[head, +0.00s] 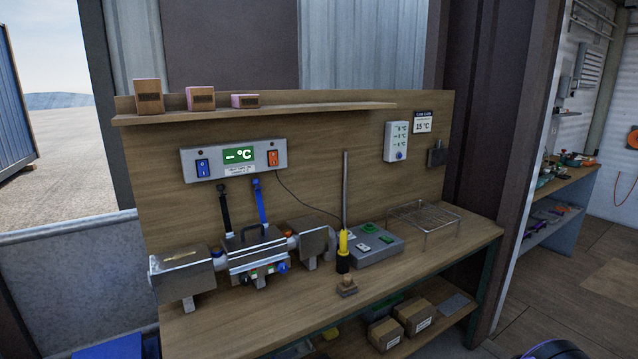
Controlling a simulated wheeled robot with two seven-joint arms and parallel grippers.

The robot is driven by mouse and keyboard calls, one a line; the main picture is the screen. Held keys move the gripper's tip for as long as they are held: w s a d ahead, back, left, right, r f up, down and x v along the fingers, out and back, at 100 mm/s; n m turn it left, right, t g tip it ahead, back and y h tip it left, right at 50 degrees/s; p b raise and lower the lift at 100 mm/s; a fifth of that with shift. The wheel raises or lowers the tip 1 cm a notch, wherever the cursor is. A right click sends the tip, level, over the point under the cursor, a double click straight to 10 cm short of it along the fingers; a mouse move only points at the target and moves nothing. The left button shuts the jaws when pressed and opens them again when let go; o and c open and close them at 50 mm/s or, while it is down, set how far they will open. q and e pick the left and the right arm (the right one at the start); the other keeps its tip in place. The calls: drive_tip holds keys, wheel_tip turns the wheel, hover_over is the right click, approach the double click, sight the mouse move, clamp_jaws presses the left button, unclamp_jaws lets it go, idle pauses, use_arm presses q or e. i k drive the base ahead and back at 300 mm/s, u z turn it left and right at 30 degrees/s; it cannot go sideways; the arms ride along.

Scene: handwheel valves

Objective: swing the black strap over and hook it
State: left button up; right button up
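The black strap (225,212) stands up from the back left of a silver clamp-like device (257,254) on the workbench, leaning near the panel behind. It is not laid across the device's front. A blue strap (261,205) stands up beside it to the right. Small coloured parts show along the device's front edge, including a blue knob (282,267); any hook there is too small to tell. Neither of my grippers shows in this view.
Grey blocks (182,275) and (311,244) flank the device. A yellow and black tool (343,250) stands to the right, near a grey box (376,246) and a wire rack (424,217). A control unit (235,160) hangs above. The bench's front right is clear.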

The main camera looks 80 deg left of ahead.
sight(221, 187)
drive_tip(key=k, duration=1.85)
drive_tip(key=u, duration=1)
